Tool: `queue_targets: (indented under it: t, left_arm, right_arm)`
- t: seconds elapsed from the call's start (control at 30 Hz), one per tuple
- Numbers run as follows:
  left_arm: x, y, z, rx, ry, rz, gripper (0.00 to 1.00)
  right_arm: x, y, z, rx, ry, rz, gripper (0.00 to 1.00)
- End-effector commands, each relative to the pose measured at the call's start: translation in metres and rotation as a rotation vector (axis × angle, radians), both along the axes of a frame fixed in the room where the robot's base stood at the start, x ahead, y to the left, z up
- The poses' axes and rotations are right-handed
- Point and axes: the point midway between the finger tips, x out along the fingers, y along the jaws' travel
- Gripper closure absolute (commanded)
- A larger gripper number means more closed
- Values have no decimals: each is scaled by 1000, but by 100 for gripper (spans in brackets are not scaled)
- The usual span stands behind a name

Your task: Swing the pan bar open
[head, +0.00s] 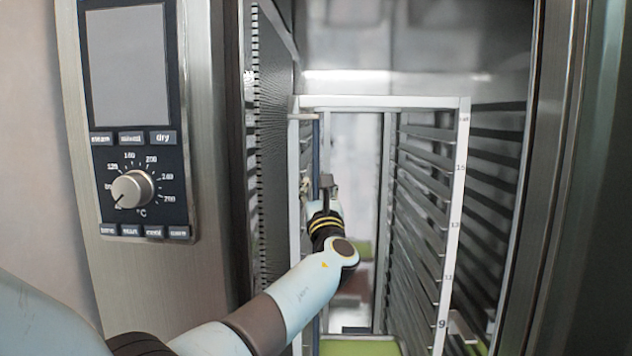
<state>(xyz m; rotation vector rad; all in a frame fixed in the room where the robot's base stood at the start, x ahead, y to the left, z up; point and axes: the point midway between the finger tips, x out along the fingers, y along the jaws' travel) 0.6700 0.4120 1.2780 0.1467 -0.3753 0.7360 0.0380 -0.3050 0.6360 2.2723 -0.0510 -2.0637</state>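A white-framed pan rack (464,130) stands inside the tall steel oven cabinet. A slim, dark blue-grey upright bar (316,142), which looks like the pan bar, runs down just inside the rack's left post, below a small bracket at the top. My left arm reaches in from the lower left. My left gripper (327,183) is at the rack's left side, close to the bar at mid height. Its fingers are small and seen from behind, so I cannot tell whether they touch or hold the bar. My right gripper is not in view.
A control panel (128,95) with a temperature knob (132,189) is on the left. The cabinet's steel edge (548,150) bounds the right. Slotted shelf runners line the rack's sides. The middle of the rack is open, with green surfaces (358,347) low down.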

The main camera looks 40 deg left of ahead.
Motion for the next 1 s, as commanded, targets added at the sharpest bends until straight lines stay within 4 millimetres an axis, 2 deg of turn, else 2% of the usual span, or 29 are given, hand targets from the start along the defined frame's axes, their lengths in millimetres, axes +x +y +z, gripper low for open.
queue_targets:
  t: [0.3, 0.5, 1.0]
  left_arm:
    - [3, 3, 1, 0, 1, 0, 75]
    - [2, 2, 1, 0, 1, 0, 100]
    - [0, 1, 0, 0, 0, -48, 100]
  right_arm:
    - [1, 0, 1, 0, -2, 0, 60]
    - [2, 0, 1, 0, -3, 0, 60]
    - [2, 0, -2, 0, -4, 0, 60]
